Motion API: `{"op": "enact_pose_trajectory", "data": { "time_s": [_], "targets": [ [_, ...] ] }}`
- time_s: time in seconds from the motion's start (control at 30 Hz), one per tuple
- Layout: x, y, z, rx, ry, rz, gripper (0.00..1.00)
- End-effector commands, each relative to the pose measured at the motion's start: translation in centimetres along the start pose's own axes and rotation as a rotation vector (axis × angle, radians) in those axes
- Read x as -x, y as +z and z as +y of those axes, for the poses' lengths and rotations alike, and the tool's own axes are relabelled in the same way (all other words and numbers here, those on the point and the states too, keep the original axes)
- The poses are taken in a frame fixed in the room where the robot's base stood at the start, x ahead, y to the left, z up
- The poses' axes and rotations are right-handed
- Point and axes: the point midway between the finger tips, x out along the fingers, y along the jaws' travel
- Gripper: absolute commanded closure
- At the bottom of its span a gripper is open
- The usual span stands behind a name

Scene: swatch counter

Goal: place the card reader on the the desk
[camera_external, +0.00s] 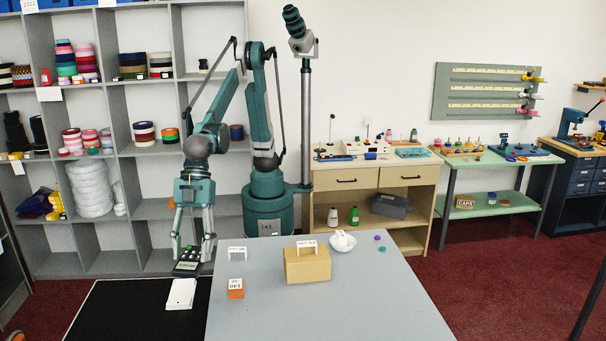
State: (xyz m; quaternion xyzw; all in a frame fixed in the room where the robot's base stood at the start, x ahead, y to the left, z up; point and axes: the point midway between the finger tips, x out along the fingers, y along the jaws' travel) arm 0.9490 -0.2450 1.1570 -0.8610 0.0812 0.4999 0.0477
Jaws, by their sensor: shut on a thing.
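My gripper (191,257) points down at the left edge of the desk and is shut on the card reader (187,268). The card reader is a small dark device with keys and a greenish display. Part of it is hidden by the fingers. I cannot tell whether it touches a surface below. The desk (400,310) has a flat grey-blue top and fills the lower middle of the view.
A white flat item (181,294) lies below the card reader, by the black surface (120,318) left of the desk. On the desk are a tan box (307,267), an orange block (235,292), a white sign (237,252) and a white dish (343,243). The front right desk area is clear.

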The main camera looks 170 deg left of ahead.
Motion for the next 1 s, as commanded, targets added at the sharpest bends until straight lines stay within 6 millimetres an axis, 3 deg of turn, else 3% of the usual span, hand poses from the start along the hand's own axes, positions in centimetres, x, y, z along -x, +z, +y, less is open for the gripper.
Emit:
{"op": "enact_pose_trajectory", "data": {
  "time_s": [0.03, 0.2, 0.6, 1.0],
  "targets": [
    [0.1, 0.3, 1.9, -0.013, 0.008, 0.0, 0.75],
    [0.7, 1.4, 7.2, -0.05, 0.029, 0.0, 0.75],
    [2.5, 4.7, 18.8, -0.131, 0.075, 0.001, 0.75],
    [4.0, 7.2, 25.3, -0.179, 0.102, 0.003, 0.75]
  ]
}}
